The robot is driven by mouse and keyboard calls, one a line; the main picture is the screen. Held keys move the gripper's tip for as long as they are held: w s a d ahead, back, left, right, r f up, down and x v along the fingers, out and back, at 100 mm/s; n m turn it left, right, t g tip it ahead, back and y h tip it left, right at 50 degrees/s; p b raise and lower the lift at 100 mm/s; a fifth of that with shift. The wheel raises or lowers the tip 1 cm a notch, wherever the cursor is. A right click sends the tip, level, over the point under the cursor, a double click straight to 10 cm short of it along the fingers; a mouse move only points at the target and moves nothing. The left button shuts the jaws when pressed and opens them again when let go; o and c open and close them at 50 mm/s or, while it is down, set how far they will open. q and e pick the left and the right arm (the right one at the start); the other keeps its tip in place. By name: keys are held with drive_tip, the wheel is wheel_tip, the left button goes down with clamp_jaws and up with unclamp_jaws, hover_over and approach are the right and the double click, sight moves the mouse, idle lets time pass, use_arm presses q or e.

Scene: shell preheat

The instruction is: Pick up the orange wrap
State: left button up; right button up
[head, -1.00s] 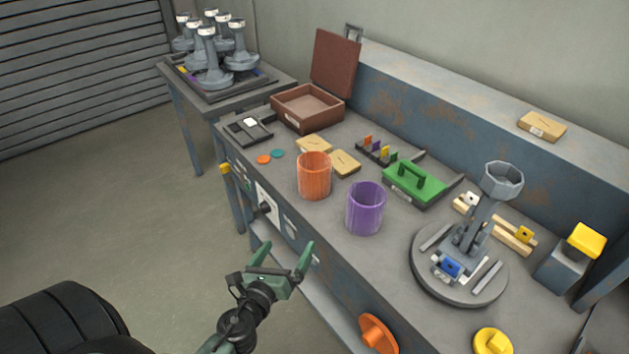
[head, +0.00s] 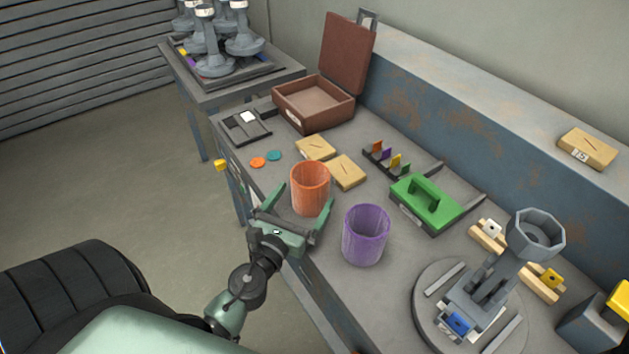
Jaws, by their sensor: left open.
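The orange wrap (head: 310,187) is an upright, open-topped orange cylinder on the grey workbench. My left gripper (head: 298,200) is open, with its two green fingers pointing toward the wrap. One finger shows to the left of the wrap and the other to its lower right. The gripper looks very close to the wrap, but I cannot tell whether it touches it. My right gripper is not in view.
A purple cylinder (head: 366,236) stands just right of my left gripper. Wooden blocks (head: 346,171) lie behind the orange wrap, and a green handled block (head: 427,203) lies farther right. A brown open box (head: 313,104) stands at the back. The round fixture (head: 436,318) is at lower right.

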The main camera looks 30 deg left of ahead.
sight(318, 177)
use_arm(q)
drive_tip(key=w, duration=0.1)
drive_tip(key=w+p, duration=0.1)
drive_tip(key=w, duration=0.1)
drive_tip(key=shift+a+r, duration=0.2)
drive_tip(key=shift+r, duration=0.1)
drive_tip(key=w, duration=0.3)
drive_tip(key=shift+w+a+f+p, duration=0.15)
drive_tip(key=shift+w+a+p, duration=0.05)
drive_tip(key=shift+p, duration=0.15)
drive_tip(key=shift+w, duration=0.15)
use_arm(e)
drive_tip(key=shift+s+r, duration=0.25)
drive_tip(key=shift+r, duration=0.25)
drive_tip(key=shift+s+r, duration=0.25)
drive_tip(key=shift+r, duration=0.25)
use_arm(q)
drive_tip(key=c, duration=1.4)
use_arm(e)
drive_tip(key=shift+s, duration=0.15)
